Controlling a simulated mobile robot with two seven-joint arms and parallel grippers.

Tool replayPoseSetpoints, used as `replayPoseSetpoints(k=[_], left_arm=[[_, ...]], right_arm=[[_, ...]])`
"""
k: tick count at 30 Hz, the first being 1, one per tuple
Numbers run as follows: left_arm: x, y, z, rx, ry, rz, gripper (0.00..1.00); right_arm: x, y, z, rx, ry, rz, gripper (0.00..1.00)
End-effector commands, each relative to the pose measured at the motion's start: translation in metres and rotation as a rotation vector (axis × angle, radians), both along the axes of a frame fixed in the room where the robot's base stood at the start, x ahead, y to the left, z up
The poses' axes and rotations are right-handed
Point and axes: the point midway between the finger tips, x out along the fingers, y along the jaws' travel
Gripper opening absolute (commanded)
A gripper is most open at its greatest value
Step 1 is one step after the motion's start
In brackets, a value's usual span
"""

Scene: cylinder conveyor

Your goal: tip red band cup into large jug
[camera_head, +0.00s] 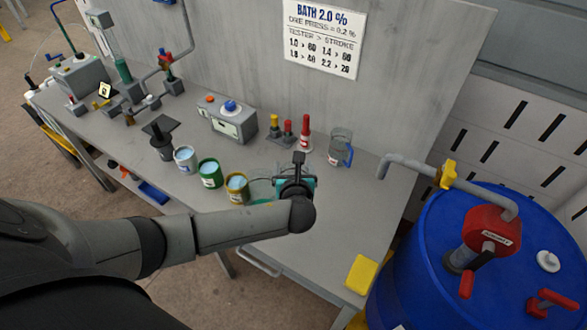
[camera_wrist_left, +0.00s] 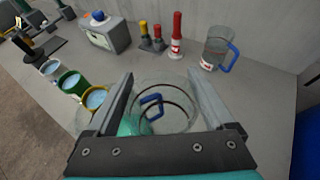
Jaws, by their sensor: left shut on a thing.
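My left gripper (camera_head: 292,170) is over the bench, its fingers on either side of a clear round vessel (camera_wrist_left: 178,119) in the left wrist view. A blue handle shows within or behind its rim, and teal shows low at its left. Its lower part is hidden, and I see no red band on it. A clear jug (camera_head: 340,146) with a blue handle and a red-marked label stands upright at the back; it also shows in the left wrist view (camera_wrist_left: 214,46). I cannot tell which vessel is the large jug. No red-banded cup is clearly visible. My right gripper is not in view.
A red bottle (camera_head: 305,135) and a grey tester box (camera_head: 228,121) are behind. A blue drum (camera_head: 420,270) stands at right. The bench's front right is mostly clear.

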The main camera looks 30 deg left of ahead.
Motion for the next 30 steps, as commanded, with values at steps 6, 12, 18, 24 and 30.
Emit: replayPoseSetpoints(k=[6,12,18,24,30], left_arm=[[0.0,0.001,0.023,-0.001,-0.003,0.001,0.0],[0.0,0.0,0.044,-0.002,-0.003,0.0,0.0],[0.0,0.0,0.059,-0.001,-0.002,0.0,0.0],[0.0,0.0,0.062,0.0,0.0,0.001,0.0],[0.0,0.0,0.062,0.0,0.0,0.0,0.0]], right_arm=[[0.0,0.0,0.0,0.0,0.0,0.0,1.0],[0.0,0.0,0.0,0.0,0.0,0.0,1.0],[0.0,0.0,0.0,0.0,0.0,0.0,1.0],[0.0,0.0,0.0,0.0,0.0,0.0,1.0],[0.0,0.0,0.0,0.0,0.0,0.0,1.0]])
